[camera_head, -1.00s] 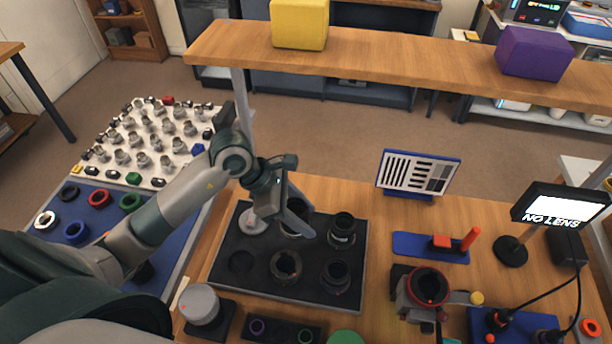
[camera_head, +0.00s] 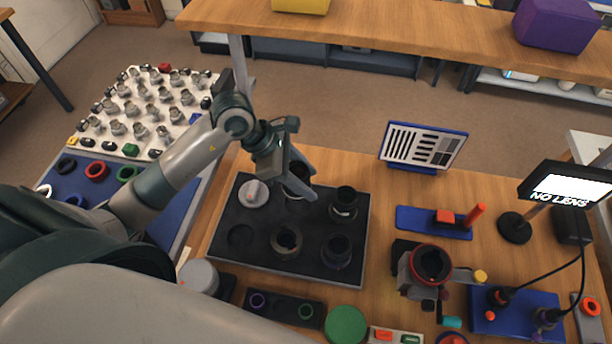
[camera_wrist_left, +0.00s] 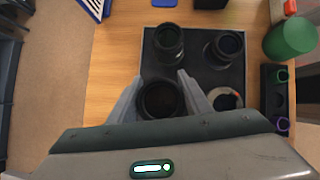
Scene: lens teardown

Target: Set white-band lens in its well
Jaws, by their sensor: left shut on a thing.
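The black lens tray (camera_head: 225,264) lies on the wooden table. My left gripper (camera_head: 299,192) is over its far middle place, fingers pointing down. In the left wrist view the gripper (camera_wrist_left: 160,92) has its fingers on both sides of a dark lens (camera_wrist_left: 160,101), shut on it. The lens (camera_head: 294,185) is partly covered by the fingers in the head view. I see no white band on it, and cannot tell how deep it sits. A lens with a pale ring (camera_head: 286,241) stands in the near middle place. Two dark lenses stand on the right (camera_head: 344,202) (camera_head: 336,252). The near left well (camera_head: 241,237) is empty.
A pale round disc (camera_head: 255,193) sits at the tray's far left. A camera-like fixture (camera_head: 428,268) and a "NO LENS" screen (camera_head: 560,185) stand right. A raised shelf (camera_head: 400,42) crosses behind.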

